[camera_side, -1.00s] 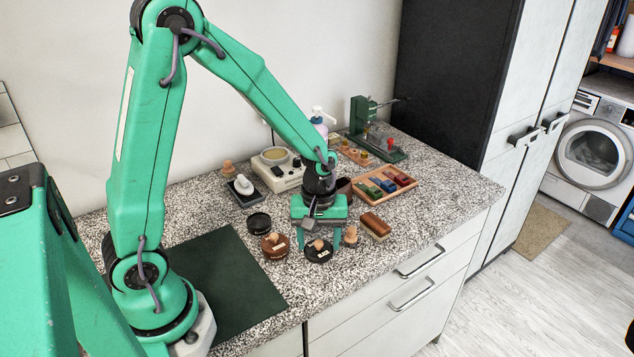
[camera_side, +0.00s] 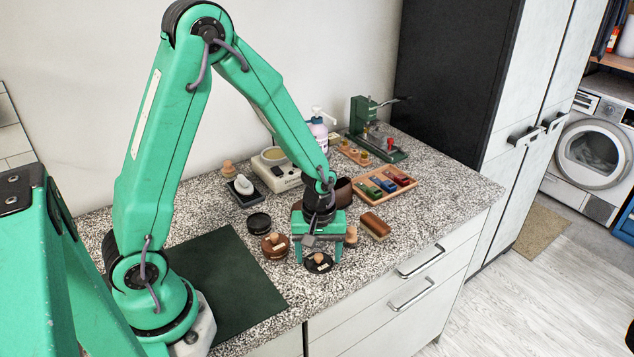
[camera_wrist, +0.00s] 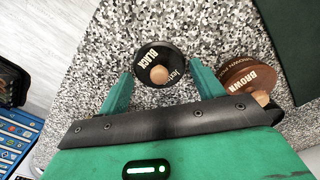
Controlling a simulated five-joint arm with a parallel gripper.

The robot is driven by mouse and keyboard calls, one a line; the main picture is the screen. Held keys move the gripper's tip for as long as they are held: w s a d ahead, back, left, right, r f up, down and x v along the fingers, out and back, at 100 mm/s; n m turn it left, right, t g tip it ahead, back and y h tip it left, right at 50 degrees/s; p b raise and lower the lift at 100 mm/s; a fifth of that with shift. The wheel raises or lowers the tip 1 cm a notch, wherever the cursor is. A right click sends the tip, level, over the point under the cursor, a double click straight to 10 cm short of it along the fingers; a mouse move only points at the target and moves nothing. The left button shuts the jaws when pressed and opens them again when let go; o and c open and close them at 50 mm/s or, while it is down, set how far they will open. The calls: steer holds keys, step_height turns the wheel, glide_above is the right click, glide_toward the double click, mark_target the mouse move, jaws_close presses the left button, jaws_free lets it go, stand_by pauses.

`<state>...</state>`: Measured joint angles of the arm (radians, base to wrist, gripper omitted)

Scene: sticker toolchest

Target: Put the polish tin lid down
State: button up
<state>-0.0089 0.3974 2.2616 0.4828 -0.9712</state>
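The polish tin lid (camera_side: 319,263) is a black disc with a pale wooden knob and a "BLACK" label; in the wrist view the lid (camera_wrist: 153,60) shows from above. My gripper (camera_side: 318,257) points down, its two green fingers on opposite sides of the lid's rim. In the wrist view the gripper (camera_wrist: 162,68) has its fingertips at the rim, with the knob between them. The lid is low over the front of the counter; whether it touches the granite is unclear. A black tin (camera_side: 259,222) without a knob stands behind to the left.
A brown tin (camera_side: 275,246) with a wooden knob is close left, also in the wrist view (camera_wrist: 238,76). A brush (camera_side: 375,226) lies to the right. A wooden tray (camera_side: 409,184) and a scale-like device (camera_side: 279,170) stand behind. A dark green mat (camera_side: 235,285) lies left.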

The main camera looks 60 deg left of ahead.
mark_target(319, 254)
steer(key=shift+o, duration=0.9)
steer(key=shift+r, duration=0.15)
step_height(319, 254, up, 12)
steer(key=shift+r, duration=0.1)
stand_by(0.7)
steer(key=s+r+m+t, duration=0.5)
steer(key=s+r+m, duration=0.6)
steer(key=r, duration=0.1)
steer(key=shift+s+d+t, duration=0.15)
steer(key=shift+s+t, duration=0.15)
steer(key=shift+s, duration=0.1)
